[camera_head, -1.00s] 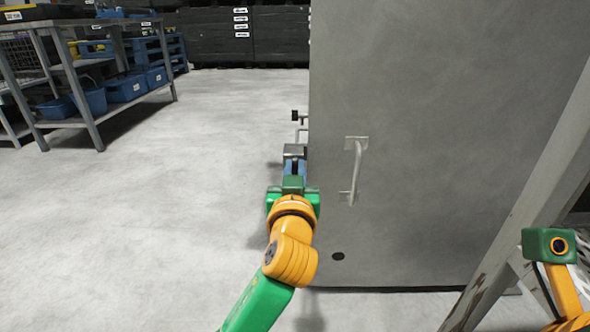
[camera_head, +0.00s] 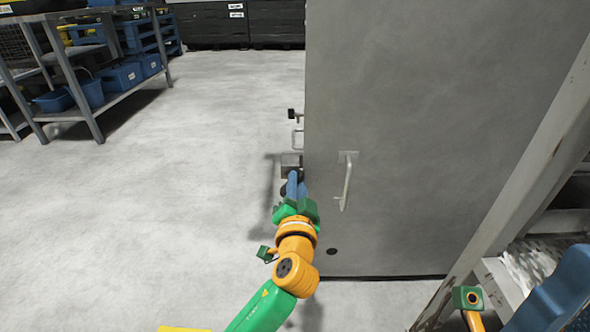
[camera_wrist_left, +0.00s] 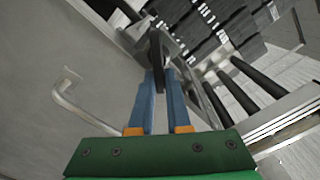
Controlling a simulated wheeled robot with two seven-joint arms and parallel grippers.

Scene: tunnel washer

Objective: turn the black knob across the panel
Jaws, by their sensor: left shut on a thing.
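The grey panel (camera_head: 430,140) stands upright to the right of my left arm. The black knob (camera_wrist_left: 156,48) shows in the left wrist view between the tips of my blue fingers, beside the panel. My left gripper (camera_wrist_left: 159,78) is shut on it. In the head view my left gripper (camera_head: 296,186) is at the panel's left edge, just below a grey metal block (camera_head: 291,160). There the arm and fingers largely hide the knob, so its exact angle is unclear.
A bent metal handle (camera_head: 347,182) stands out from the panel face, right of my left gripper. A smaller black-ended fitting (camera_head: 292,114) projects from the panel edge farther back. A shelf with blue bins (camera_head: 120,77) is at the far left. The floor between is clear.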

